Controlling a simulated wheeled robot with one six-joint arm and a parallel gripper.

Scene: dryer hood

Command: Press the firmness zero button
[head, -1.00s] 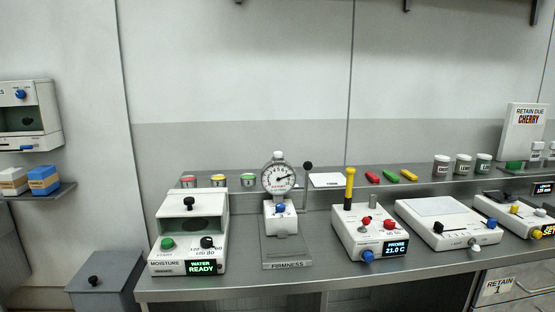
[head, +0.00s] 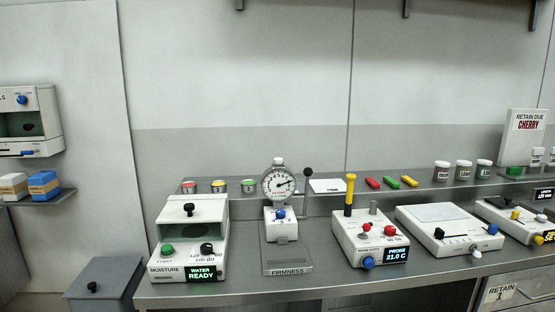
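The firmness device (head: 286,262) stands on the bench in the middle of the head view, with a label reading FIRMNESS on its front edge. Its round dial (head: 279,183) has a black needle pointing right. A blue button (head: 280,214) sits on the white block below the dial; whether it is the zero button cannot be read. A lever with a black knob (head: 308,172) rises at the device's right. My gripper is not in view.
A moisture unit (head: 190,240) reading WATER READY stands left of the device. A probe unit (head: 370,237) reading 21.0 C stands to the right, with a white flat unit (head: 447,226) beyond. Tins and colored pieces line the back shelf. Bare bench (head: 325,282) lies in front.

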